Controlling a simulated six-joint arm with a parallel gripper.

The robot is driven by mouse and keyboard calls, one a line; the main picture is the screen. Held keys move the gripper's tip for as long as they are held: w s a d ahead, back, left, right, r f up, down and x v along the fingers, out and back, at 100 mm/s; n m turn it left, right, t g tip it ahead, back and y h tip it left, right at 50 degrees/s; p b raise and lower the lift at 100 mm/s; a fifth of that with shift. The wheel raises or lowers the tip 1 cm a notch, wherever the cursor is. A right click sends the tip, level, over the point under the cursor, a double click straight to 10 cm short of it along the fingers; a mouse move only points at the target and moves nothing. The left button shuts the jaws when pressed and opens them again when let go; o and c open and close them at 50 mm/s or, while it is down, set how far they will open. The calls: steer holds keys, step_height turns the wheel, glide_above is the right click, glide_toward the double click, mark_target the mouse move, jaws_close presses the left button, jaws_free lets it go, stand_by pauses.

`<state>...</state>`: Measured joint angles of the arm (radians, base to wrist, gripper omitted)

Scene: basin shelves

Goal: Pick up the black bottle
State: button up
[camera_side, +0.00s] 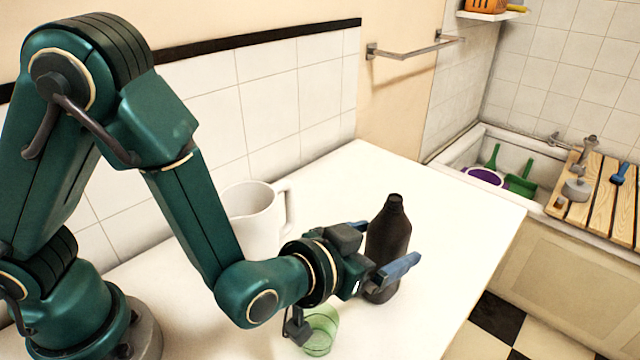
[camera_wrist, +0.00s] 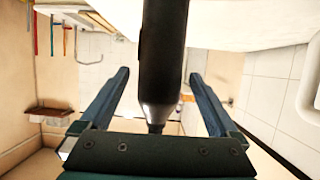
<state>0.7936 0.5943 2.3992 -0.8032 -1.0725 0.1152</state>
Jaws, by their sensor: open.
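The black bottle (camera_side: 389,235) stands upright on the white table (camera_side: 440,300). My gripper (camera_side: 378,248) is level with the bottle's body, with one blue finger on its far side and the other on its near side. In the wrist view the bottle (camera_wrist: 163,60) runs down between the two fingers of my gripper (camera_wrist: 158,80). Gaps show on both sides, so the fingers are open and apart from it. Part of the bottle's lower body is hidden behind the near finger.
A white pitcher (camera_side: 252,225) stands behind my forearm, near the tiled wall. A green glass (camera_side: 322,330) stands close below my wrist. A basin (camera_side: 465,152) with a wooden slatted board (camera_side: 598,200) is at the right. The table's right part is clear.

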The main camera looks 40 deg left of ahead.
steer(key=shift+x, duration=2.55)
steer(key=shift+f, duration=0.15)
jaws_close()
